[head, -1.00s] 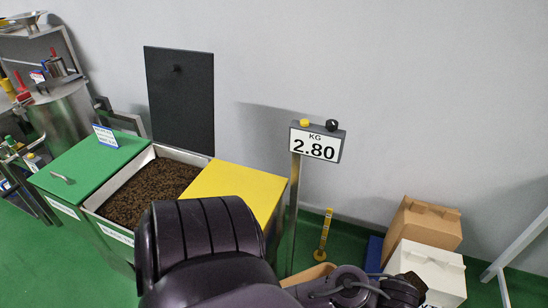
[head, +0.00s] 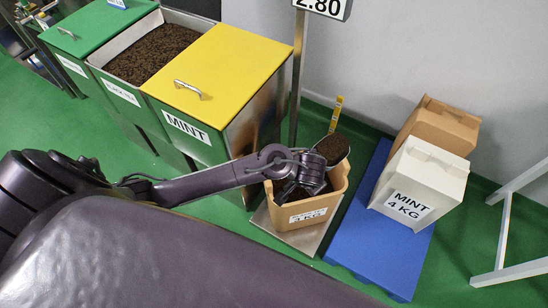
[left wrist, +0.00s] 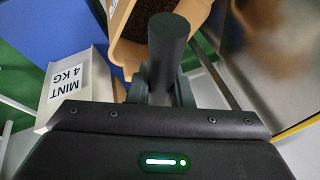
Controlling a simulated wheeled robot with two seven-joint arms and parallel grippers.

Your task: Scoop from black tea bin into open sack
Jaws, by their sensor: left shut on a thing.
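The black tea bin (head: 96,67) stands open between a green-lidded bin and the yellow-lidded mint bin, with dark tea (head: 155,52) inside. The open tan sack (head: 335,192) stands on a metal scale plate (head: 300,236). It also shows at the top of the left wrist view (left wrist: 128,47), with dark tea inside. My left gripper (head: 312,170) is over the sack, shut on the scoop. The scoop (head: 333,149) holds dark tea above the sack's back rim. Its dark handle (left wrist: 166,55) shows in the left wrist view. My right gripper is not in view.
A white mint box (head: 425,180) and a brown box (head: 440,125) stand on a blue pallet (head: 375,247) to the right. The scale post (head: 297,75) rises behind the sack; its display is partly cut off. A white frame (head: 506,220) stands far right.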

